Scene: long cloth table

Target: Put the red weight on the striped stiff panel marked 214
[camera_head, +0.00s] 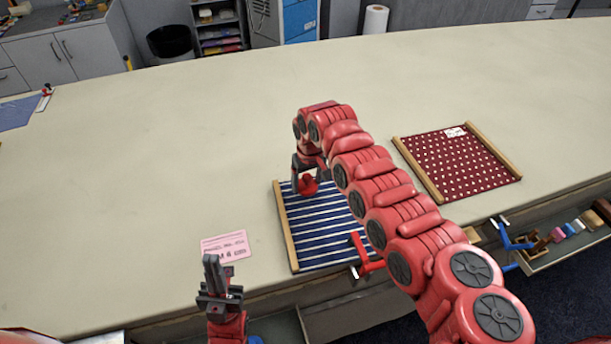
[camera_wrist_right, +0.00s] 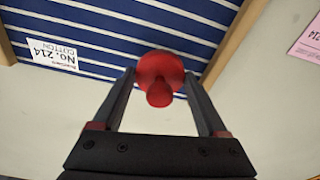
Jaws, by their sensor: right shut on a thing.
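The striped stiff panel (camera_head: 312,232) is navy with white stripes and wooden side bars, flat on the table. In the right wrist view the striped panel (camera_wrist_right: 95,25) carries a white label (camera_wrist_right: 53,55) reading No. 214. The red weight (camera_head: 306,186) is at the panel's far edge in the head view. My right gripper (camera_head: 307,180) is shut on the red weight (camera_wrist_right: 160,76), pointing down. Whether the weight touches the panel cannot be told. My left gripper (camera_head: 213,262) is near the table's front edge, empty; its finger gap is not clear.
A dark red dotted panel (camera_head: 455,160) with wooden bars lies to the right. A pink card (camera_head: 226,247) lies left of the striped panel. Red clamp-like hardware (camera_head: 364,256) sits at the table's front edge.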

